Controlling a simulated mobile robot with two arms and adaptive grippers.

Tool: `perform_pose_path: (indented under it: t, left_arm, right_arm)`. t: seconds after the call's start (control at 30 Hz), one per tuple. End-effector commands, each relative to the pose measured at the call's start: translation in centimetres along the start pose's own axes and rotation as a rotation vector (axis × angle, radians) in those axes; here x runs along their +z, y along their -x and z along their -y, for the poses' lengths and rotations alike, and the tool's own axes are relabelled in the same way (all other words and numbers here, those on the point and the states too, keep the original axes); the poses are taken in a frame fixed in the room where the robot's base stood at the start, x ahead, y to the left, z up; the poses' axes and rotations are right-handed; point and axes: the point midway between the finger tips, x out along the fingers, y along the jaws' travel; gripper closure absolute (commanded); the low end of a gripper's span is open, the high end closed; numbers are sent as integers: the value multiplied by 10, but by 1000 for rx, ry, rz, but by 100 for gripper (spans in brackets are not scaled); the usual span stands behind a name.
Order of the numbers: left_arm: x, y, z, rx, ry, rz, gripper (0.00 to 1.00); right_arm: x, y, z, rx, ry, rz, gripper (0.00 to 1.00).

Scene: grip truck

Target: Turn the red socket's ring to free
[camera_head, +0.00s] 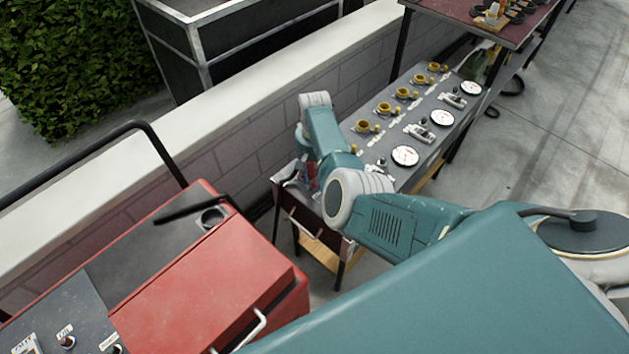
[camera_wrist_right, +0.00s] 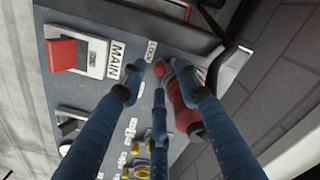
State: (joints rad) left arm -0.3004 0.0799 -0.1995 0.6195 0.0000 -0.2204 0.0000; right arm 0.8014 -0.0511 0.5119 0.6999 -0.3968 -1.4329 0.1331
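The red socket (camera_wrist_right: 183,103) shows in the wrist view near a corner of the grey panel (camera_wrist_right: 95,18), partly hidden by my fingers. My right gripper (camera_wrist_right: 160,78) has its blue fingers spread around and in front of it, with gaps between the fingertips; I cannot tell whether any finger touches it. The ring's position cannot be made out. In the head view my right arm reaches down to the panel's near end, where a bit of red (camera_head: 312,181) shows beside the wrist. The arm mostly hides the gripper there. My left gripper is not in view.
A red switch (camera_wrist_right: 62,54) marked MAIN sits beside the socket. Yellow sockets (camera_head: 383,109) and white gauges (camera_head: 405,156) run along the panel. A brick wall (camera_head: 245,140) stands close behind it. A red machine (camera_head: 215,270) is at lower left.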

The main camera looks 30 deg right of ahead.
Motion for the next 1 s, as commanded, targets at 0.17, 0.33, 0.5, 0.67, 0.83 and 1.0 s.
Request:
perform_pose_path:
  t: [0.17, 0.33, 0.5, 0.67, 0.83, 1.0]
  left_arm:
    - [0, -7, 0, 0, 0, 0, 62]
    - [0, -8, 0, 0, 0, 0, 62]
    - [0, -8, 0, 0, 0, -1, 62]
    - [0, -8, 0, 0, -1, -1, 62]
    - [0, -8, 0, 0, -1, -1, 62]
    - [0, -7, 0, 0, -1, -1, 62]
  right_arm:
    - [-1, -21, -1, 1, 0, 0, 68]
    - [-1, -25, 0, 0, 0, -1, 68]
    - [-1, -25, 0, 0, 0, -1, 68]
    - [-1, -25, 0, 0, 0, -1, 94]
    - [-1, -25, 0, 0, 0, -1, 100]
    - [-1, -25, 0, 0, 3, -2, 100]
